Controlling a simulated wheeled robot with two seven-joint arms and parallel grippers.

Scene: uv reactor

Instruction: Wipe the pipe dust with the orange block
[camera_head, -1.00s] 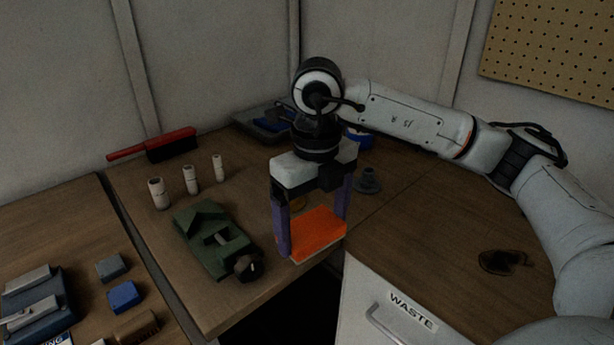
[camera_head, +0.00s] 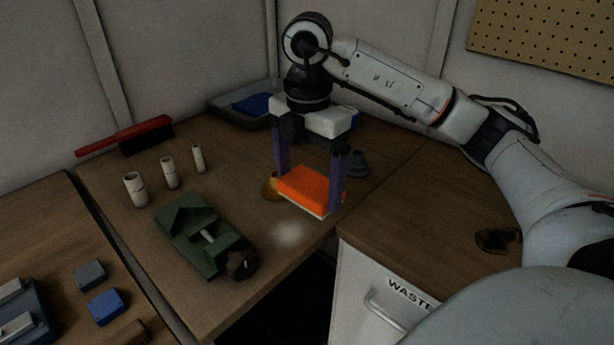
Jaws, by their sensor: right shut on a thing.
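My right gripper (camera_head: 309,186) is shut on the orange block (camera_head: 303,184), with a purple finger at each side of it. The block has a pale underside and is over the wooden table (camera_head: 230,150); whether it touches the surface is hard to tell. A pale, dusty patch (camera_head: 289,233) lies on the table just in front of the block, near the table's front edge. Three short white cylinders (camera_head: 169,172) stand upright in a row at the left. My left gripper is not in view.
A green vise-like fixture (camera_head: 205,237) lies left of the pale patch. A red-handled brush (camera_head: 147,136) and a grey tray (camera_head: 222,106) are at the back. A small grey flanged part (camera_head: 358,163) stands right of the gripper. A WASTE cabinet (camera_head: 360,281) is at front right.

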